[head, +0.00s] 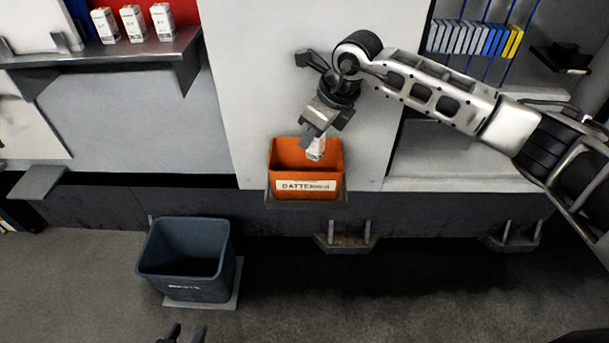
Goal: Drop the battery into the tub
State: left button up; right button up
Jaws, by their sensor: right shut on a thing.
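The battery (316,149) is a small white block with a faint marking. My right gripper (314,139) is shut on it, and it hangs tilted below the fingers. It shows in front of the opening of an orange tub (306,187) with a white label reading "BATTE…". I cannot tell whether the battery's lower end is above the rim or inside it. My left gripper (184,333) shows only as two dark fingertips at the bottom edge, apart and with nothing visible between them.
A dark blue-grey bin (185,287) stands on a pale plate on the floor, left of the tub. Several white boxes (133,24) stand on a metal shelf (110,50) at upper left. Blue, grey and yellow items (480,40) fill a rack at upper right.

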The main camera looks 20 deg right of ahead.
jog(key=shift+f, duration=0.65)
jog(key=o, duration=1.1)
jog(key=shift+r, duration=0.1)
jog(key=b+v, duration=0.2)
jog(key=v, duration=1.3)
jog(key=shift+s+d+r, duration=0.15)
jog(key=shift+d+r, duration=0.05)
jog(key=shift+r, duration=0.15)
